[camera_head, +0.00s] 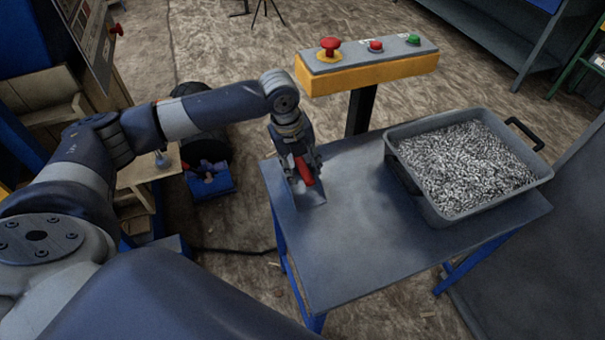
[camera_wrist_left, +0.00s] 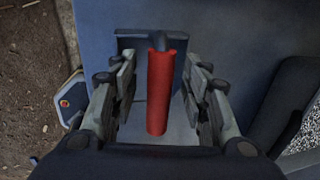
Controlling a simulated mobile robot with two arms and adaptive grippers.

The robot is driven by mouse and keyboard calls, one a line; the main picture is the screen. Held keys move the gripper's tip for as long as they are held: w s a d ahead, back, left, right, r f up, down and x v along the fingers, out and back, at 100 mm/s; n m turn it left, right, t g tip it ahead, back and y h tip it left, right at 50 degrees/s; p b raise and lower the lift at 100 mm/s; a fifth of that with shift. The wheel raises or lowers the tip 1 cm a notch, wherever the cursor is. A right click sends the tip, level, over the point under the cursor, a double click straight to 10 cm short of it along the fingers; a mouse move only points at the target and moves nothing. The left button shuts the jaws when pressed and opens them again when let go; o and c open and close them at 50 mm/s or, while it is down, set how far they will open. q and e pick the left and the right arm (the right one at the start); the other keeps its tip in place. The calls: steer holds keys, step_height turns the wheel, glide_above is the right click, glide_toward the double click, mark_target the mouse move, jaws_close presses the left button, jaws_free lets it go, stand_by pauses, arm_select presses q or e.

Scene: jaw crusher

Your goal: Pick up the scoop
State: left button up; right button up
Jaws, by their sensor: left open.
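The scoop (camera_head: 305,172) has a red handle and a grey metal pan. It lies on the left part of the dark table. In the left wrist view its red handle (camera_wrist_left: 160,92) stands between the two fingers, with a gap on both sides. My left gripper (camera_head: 300,168) is open around the handle, above the table. It also shows in the left wrist view (camera_wrist_left: 160,105). The fingers partly hide the scoop in the head view. My right gripper is not in view.
A grey tray (camera_head: 436,209) full of metal pieces stands on the right of the table (camera_head: 350,255). A yellow control box (camera_head: 370,72) with red and green buttons stands behind the table. The table's front middle is clear.

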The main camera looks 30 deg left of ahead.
arm_select(q)
steer(key=shift+c, duration=0.4)
steer(key=shift+r, duration=0.1)
jaws_close()
steer(key=shift+r, duration=0.65)
step_height(320, 180, up, 2)
steer(key=shift+r+b, duration=0.2)
steer(key=shift+b, duration=0.2)
steer(key=s+d+r+b, duration=0.1)
steer(key=s, duration=1.5)
steer(key=shift+r+b, duration=0.15)
steer(key=shift+b, duration=0.25)
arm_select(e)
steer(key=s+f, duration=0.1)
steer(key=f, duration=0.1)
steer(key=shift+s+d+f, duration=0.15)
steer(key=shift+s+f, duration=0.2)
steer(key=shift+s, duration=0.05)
